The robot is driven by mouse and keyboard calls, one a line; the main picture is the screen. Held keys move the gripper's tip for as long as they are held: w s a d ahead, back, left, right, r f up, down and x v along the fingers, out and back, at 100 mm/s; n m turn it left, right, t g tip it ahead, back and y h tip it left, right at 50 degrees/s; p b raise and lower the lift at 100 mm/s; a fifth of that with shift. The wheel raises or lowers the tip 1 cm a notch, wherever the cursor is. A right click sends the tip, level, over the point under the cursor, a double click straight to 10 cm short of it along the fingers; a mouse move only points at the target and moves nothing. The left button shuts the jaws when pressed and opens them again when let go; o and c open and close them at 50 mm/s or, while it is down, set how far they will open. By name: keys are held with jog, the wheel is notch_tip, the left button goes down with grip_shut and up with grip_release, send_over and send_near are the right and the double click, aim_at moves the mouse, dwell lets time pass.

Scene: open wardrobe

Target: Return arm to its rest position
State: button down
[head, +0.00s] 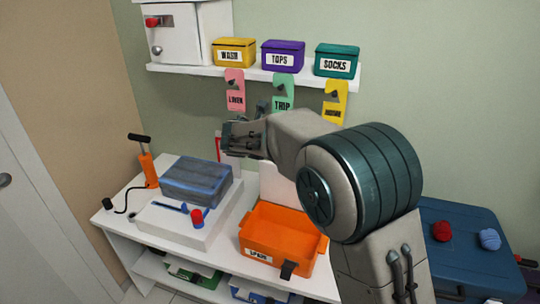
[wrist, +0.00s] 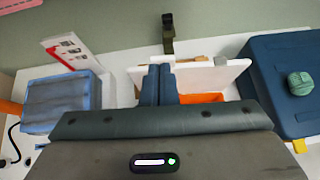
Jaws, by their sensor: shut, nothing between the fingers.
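My arm reaches out over the white bench from the right side of the head view, with my gripper (head: 238,138) at its far end, in front of the wall and below the hanging tags. In the wrist view, the two dark fingers of my gripper (wrist: 158,84) are side by side and shut, with nothing held. The fingertips are above the bench, apart from the blue-grey bundle (head: 196,180) at the left and the orange bin (head: 285,242) below. The orange bin is partly hidden behind my gripper in the wrist view.
A shelf (head: 250,76) carries yellow, purple and teal boxes and a white cabinet (head: 165,33). Pink, green and yellow tags hang beneath it. An orange pump (head: 148,168) stands at the bench's left. A blue case (head: 465,255) with red and blue bundles lies at right.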

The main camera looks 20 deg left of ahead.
jog(key=s+d+r+m+g+h, duration=0.15)
jog(key=s+d+m, duration=0.3)
jog(key=d, duration=0.45)
jog(key=s+d+r+m+g, duration=0.1)
jog(key=s+d+m+g, duration=0.15)
jog(key=d+m, duration=0.45)
jog(key=s+d+r+m+g, duration=0.1)
jog(key=s+d+m, duration=0.35)
jog(key=d, duration=0.55)
jog(key=s+d+f+m+g+y, duration=0.1)
jog(key=s+d+m, duration=0.3)
jog(key=s+m, duration=0.5)
jog(key=s+d+f+m+g+y, duration=0.1)
jog(key=s+d+f+m, duration=0.3)
jog(key=s+m, duration=0.5)
jog(key=s+d+y, duration=0.1)
jog(key=s, duration=0.3)
jog(key=shift+d+m+g, duration=0.15)
jog(key=shift+m+g, duration=0.15)
